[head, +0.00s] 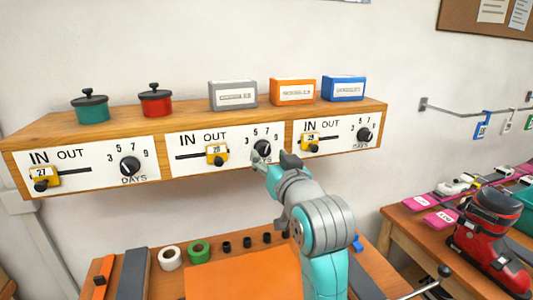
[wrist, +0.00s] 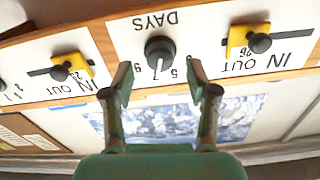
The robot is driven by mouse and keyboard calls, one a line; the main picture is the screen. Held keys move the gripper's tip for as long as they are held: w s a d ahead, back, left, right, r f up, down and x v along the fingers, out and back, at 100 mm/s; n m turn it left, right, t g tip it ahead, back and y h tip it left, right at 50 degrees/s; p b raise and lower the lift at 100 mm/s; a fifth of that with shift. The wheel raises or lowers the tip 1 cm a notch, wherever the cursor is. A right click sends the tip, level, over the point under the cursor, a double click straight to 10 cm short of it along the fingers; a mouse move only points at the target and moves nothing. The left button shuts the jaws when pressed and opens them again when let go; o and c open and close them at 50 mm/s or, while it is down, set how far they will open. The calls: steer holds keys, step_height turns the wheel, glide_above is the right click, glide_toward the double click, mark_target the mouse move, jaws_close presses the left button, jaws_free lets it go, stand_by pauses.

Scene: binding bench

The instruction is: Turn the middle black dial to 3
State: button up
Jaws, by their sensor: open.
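The middle black dial (head: 263,148) is on the middle white panel of the wooden shelf unit, right of that panel's IN/OUT slider. It also shows in the wrist view (wrist: 160,52), where the panel appears upside down. Its white pointer line appears to point near the 7. The 5 shows beside it, and part of the scale is hard to read. My gripper (wrist: 160,78) is open and empty. Its fingertips are apart on either side of the dial, with no clear contact visible. In the head view my gripper (head: 276,162) partly covers the middle panel's lower right.
The left dial (head: 130,166) and right dial (head: 364,134) flank it. The middle yellow slider (head: 217,154) is close on the left. Boxes and lidded pots, such as the orange box (head: 293,92), stand on the shelf unit (head: 195,104). A workbench (head: 160,258) lies below.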

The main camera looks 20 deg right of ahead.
mark_target(264, 149)
steer(key=shift+w, duration=1.5)
jaws_close()
